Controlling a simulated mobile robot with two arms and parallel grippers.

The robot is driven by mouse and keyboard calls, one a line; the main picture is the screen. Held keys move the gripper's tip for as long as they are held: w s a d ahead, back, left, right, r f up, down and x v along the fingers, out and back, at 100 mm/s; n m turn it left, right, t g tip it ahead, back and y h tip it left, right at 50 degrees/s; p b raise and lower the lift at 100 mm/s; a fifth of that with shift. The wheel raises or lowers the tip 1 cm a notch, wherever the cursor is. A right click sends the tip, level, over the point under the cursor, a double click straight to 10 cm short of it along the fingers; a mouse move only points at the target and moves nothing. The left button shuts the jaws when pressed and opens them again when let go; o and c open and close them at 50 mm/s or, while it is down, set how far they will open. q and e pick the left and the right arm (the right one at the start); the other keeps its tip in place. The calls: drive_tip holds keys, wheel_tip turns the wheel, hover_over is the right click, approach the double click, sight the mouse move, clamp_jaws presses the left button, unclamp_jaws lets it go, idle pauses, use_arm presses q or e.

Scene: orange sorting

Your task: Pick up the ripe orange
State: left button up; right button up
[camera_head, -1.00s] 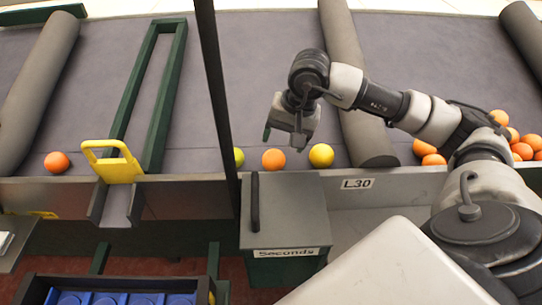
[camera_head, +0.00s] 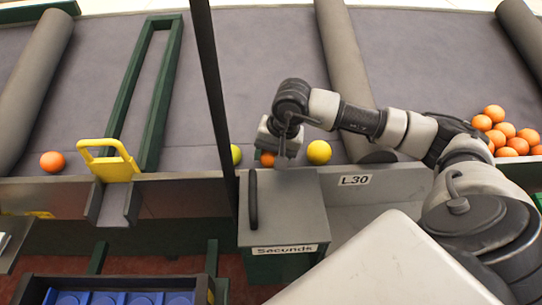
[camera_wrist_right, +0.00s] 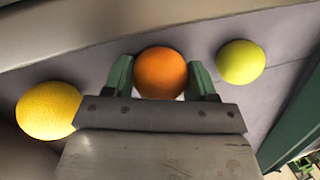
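The ripe orange (camera_wrist_right: 161,73) sits between the two green fingers of my right gripper (camera_wrist_right: 162,76) in the right wrist view. The fingers stand on either side of it, with a small gap visible at least on the right. In the wrist view these are the yellow fruit (camera_wrist_right: 48,110) and the green one (camera_wrist_right: 241,62). My left gripper is not in view.
A dark post (camera_head: 212,90) rises just left of the fruit. A lidded bin labelled "Seconds" (camera_head: 290,210) stands in front. Grey rollers (camera_head: 343,75) cross the bed. Several oranges (camera_head: 507,133) pile at the right; another (camera_head: 52,162) lies far left, near a yellow gate (camera_head: 109,165).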

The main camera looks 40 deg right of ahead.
drive_tip(key=shift+c, duration=1.4)
drive_tip(key=shift+r, duration=0.15)
drive_tip(key=shift+r, duration=0.3)
wheel_tip(320, 180, up, 4)
drive_tip(key=shift+f, duration=0.2)
drive_tip(key=s, duration=0.1)
drive_tip(key=s+d+r, duration=0.1)
drive_tip(key=s+d, duration=0.1)
drive_tip(key=shift+s+r, duration=0.15)
drive_tip(key=shift+r, duration=0.2)
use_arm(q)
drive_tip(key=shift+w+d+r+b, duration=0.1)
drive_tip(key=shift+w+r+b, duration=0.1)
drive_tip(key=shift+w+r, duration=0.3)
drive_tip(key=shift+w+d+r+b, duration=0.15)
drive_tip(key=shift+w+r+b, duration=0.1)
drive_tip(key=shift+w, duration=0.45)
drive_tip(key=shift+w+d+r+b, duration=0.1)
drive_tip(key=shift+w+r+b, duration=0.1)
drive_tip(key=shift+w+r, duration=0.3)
use_arm(e)
drive_tip(key=s+d+r, duration=0.3)
drive_tip(key=s+r, duration=0.1)
drive_tip(key=s, duration=0.3)
drive_tip(key=shift+r, duration=0.4)
